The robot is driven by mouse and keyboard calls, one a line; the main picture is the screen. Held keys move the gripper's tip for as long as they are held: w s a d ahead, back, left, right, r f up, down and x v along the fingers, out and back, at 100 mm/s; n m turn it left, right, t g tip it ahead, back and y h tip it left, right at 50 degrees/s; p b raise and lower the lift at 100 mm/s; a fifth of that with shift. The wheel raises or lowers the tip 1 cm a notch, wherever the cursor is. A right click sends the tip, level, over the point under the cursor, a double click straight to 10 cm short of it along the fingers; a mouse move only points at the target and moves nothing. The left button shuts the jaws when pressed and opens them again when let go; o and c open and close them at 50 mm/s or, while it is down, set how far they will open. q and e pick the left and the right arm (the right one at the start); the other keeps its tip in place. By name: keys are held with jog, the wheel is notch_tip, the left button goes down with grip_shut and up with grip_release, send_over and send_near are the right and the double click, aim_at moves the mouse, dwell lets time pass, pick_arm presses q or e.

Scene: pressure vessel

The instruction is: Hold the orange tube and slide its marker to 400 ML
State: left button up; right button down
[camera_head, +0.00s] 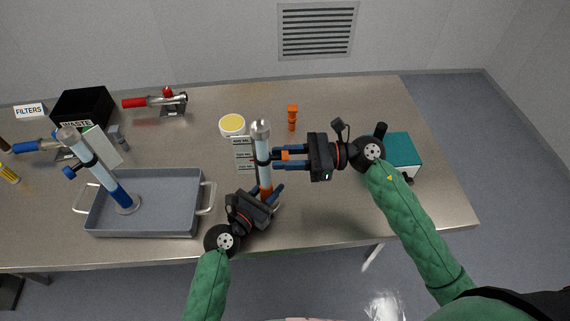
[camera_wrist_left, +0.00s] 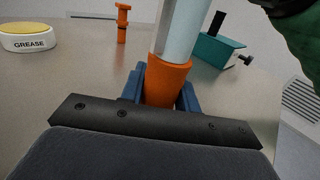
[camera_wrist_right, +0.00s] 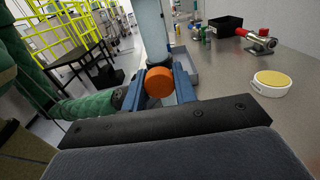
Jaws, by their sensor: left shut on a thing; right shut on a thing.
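The orange tube (camera_head: 264,177) stands upright near the table's front edge, with a clear upper part and an orange lower part. A scale plate with ML labels (camera_head: 243,155) stands just left of it. My left gripper (camera_head: 273,192) is shut on the tube's orange lower part (camera_wrist_left: 165,82), which also shows in the left wrist view. My right gripper (camera_head: 283,158) is shut on the orange marker knob (camera_wrist_right: 159,84) on the tube's right side, at mid-height. The label beside the marker is too small to read surely.
A grey tray (camera_head: 150,228) at left holds a blue tube (camera_head: 101,170). A grease tub (camera_head: 232,124), an orange fitting (camera_head: 292,117) and a red-handled clamp (camera_head: 160,101) stand behind. A teal box (camera_head: 402,150) is at right, behind my right gripper.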

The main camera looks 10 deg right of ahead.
aim_at(286, 153)
pick_arm(q)
jog(key=shift+f, duration=0.1)
pick_arm(e)
notch_tip(286, 153, up, 6)
jog(key=shift+r, duration=0.1)
jog(key=c, duration=1.1)
grip_release()
jog(key=shift+d, duration=0.1)
jog(key=d, duration=1.2)
jog(key=shift+s, duration=0.4)
pick_arm(q)
jog(key=o, duration=1.2)
